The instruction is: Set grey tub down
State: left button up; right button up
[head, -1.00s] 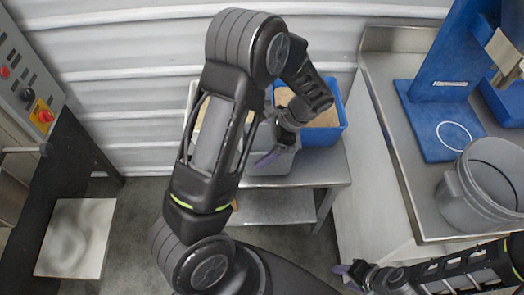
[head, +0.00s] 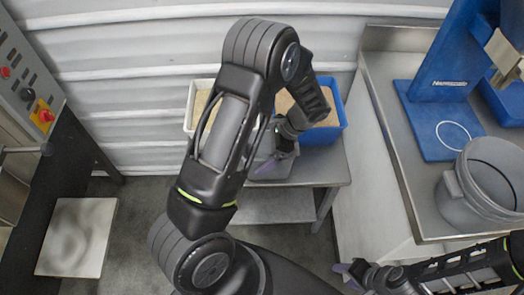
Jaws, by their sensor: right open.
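A grey tub (head: 264,150) is on or just above the small steel table, in front of the white and blue bins. My left arm hides much of it, and I cannot tell whether its base touches the table. My right gripper (head: 346,272) is open and empty at the bottom, in front of the counter.
A white bin (head: 190,112) and a blue bin (head: 322,136) with tan contents stand on the small steel table (head: 325,172). A larger grey bucket (head: 466,205) and a blue machine (head: 440,90) are on the right counter. A pale slab (head: 75,238) lies lower left.

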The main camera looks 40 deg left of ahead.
pick_arm(q)
jog(key=v, duration=1.2)
jog(key=shift+r+b, duration=0.2)
jog(key=shift+b, duration=0.2)
jog(key=shift+s+f, duration=0.1)
jog(key=shift+s, duration=0.05)
